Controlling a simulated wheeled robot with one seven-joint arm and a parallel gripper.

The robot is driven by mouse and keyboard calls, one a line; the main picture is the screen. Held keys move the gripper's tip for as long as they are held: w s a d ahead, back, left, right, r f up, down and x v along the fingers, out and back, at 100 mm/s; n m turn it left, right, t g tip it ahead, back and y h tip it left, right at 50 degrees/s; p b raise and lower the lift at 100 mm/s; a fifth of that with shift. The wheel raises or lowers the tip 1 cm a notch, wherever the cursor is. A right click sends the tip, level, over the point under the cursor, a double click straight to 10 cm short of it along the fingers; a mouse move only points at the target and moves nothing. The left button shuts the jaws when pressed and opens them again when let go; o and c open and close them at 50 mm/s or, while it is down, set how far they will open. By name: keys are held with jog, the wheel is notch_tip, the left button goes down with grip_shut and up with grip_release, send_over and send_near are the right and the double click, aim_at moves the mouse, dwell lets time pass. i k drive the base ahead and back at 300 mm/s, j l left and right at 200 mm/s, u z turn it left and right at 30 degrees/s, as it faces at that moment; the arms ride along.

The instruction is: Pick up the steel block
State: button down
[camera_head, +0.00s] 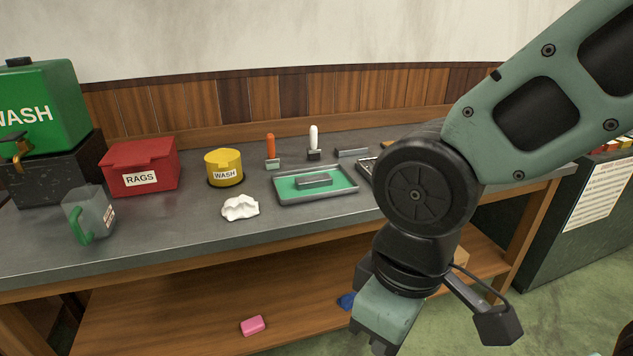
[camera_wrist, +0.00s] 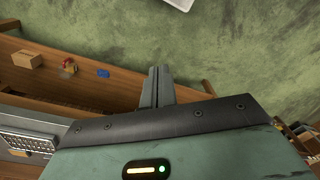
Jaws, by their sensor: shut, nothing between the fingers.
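A grey metal block (camera_head: 314,181) lies in a shallow grey tray with a green floor (camera_head: 290,200) on the bench. A second grey bar (camera_head: 352,153) lies behind it on the bench top. I cannot tell for certain which of them is the steel block. My gripper (camera_head: 378,347) hangs in front of the bench, below its top and to the right of the tray, apart from both pieces. In the wrist view its fingers (camera_wrist: 158,74) are together and empty, over the green floor and the lower shelf edge.
On the bench (camera_head: 150,252) stand a red rags box (camera_head: 140,168), a yellow wash tin (camera_head: 224,167), a white cloth (camera_head: 240,208), a clear jug (camera_head: 90,214) and two handled tools. The lower shelf (camera_head: 190,315) holds a pink block (camera_head: 252,325). A dark cabinet stands right.

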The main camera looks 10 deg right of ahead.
aim_at(307, 182)
jog(key=i+j+u, duration=0.3)
jog(key=i, duration=0.4)
jog(key=i+j+u, duration=0.1)
jog(key=i+u, duration=0.2)
jog(key=i, duration=0.45)
